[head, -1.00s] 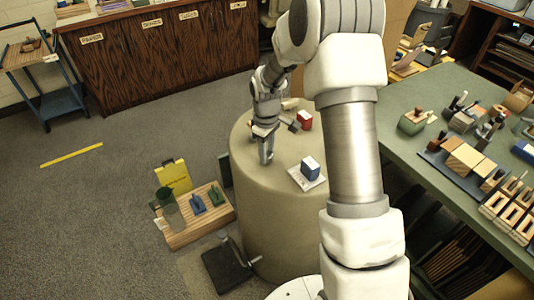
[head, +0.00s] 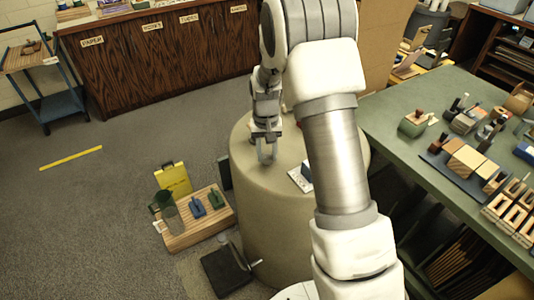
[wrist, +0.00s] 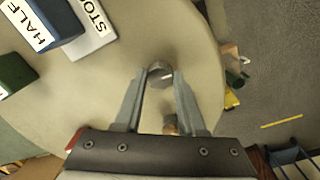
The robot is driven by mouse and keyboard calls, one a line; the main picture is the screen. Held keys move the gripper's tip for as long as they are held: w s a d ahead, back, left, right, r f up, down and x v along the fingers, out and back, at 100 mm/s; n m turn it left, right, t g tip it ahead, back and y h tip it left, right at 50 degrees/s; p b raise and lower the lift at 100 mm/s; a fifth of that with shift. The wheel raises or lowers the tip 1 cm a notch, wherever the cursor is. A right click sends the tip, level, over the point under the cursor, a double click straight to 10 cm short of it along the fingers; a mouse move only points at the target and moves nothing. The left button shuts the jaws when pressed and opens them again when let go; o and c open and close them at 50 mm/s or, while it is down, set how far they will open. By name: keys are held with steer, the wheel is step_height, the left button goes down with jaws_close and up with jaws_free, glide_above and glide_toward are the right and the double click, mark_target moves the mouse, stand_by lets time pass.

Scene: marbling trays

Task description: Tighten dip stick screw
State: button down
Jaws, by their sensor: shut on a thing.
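My gripper (wrist: 160,80) is over the round beige table (wrist: 100,92), with its two fingers closed around a small grey round piece (wrist: 160,72). I cannot tell for certain that this is the dip stick screw, and its lower part is hidden. In the head view my gripper (head: 266,156) points down near the left side of the same tabletop (head: 240,165). No dip stick can be made out clearly. A small brown thing (wrist: 170,124) shows between the fingers, nearer the wrist.
A blue block marked HALF (wrist: 55,18) and a white lettered card (wrist: 95,32) lie on the tabletop, with a dark green block (wrist: 14,72) nearby. A wooden tray (head: 185,237) stands on the floor. A green workbench (head: 400,155) is at right.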

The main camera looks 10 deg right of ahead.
mark_target(267, 156)
steer(key=m, duration=0.4)
steer(key=shift+r+m, duration=0.1)
steer(key=shift+m, duration=0.2)
steer(key=m+p, duration=0.1)
steer(key=m, duration=0.3)
steer(key=shift+m+p, duration=0.3)
steer(key=m+p, duration=0.1)
steer(key=m, duration=0.3)
steer(key=shift+m+p, duration=0.95)
steer(key=shift+m, duration=1.15)
steer(key=c, duration=0.5)
jaws_free()
step_height(267, 156, up, 17)
steer(key=p, duration=0.1)
steer(key=shift+w+r, duration=0.15)
steer(key=shift+w, duration=0.05)
